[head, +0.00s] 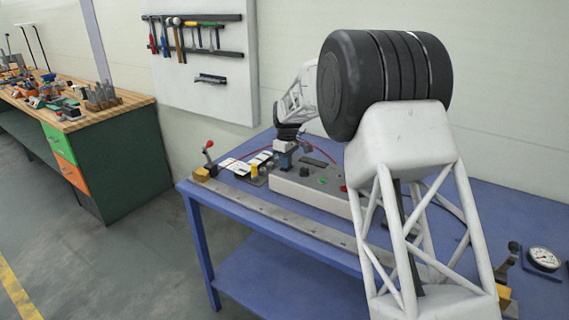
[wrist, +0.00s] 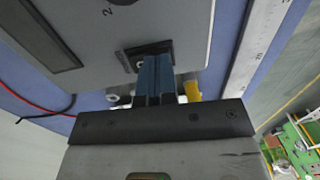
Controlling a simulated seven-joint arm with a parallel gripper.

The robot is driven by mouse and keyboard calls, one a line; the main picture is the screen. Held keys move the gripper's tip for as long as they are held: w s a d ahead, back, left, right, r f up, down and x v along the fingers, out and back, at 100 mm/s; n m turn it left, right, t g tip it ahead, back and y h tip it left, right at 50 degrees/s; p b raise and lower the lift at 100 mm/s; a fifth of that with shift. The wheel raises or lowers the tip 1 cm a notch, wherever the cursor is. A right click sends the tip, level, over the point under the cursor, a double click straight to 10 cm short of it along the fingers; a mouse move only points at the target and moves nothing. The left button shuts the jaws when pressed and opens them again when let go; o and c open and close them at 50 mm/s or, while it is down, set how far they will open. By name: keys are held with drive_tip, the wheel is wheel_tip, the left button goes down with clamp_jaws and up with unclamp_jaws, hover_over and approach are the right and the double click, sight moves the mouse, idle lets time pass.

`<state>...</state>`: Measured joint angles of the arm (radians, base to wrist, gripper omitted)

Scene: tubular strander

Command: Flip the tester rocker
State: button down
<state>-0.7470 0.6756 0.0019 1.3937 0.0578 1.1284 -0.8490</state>
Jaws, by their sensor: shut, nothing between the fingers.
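The tester is a light grey box (head: 318,192) on the blue bench; its panel (wrist: 190,25) fills the upper part of the wrist view. The rocker (wrist: 153,47) shows there as a black square piece on the panel, partly hidden behind my fingertips. My gripper (wrist: 153,66) has its blue fingers shut together with nothing between them. The tips are at the rocker and overlap it in the picture; I cannot tell whether they press on it. In the head view my gripper (head: 285,161) is at the box's left end, and the rocker is not clearly visible there.
A black knob (head: 305,171) and a green button (head: 322,180) sit on the box. A red-knobbed lever (head: 209,151) stands at the bench's left end. A metal rule (head: 270,220) runs along the front edge. A gauge (head: 543,258) lies at right. My arm covers the middle.

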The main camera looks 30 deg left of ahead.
drive_tip(key=shift+w, duration=0.35)
drive_tip(key=shift+r, duration=0.1)
drive_tip(key=shift+w+r, duration=0.1)
wheel_tip(320, 180, up, 14)
drive_tip(key=w, duration=0.2)
idle(0.7)
drive_tip(key=shift+s+d+g, duration=0.1)
drive_tip(key=shift+s+g, duration=0.3)
drive_tip(key=shift+s, duration=0.35)
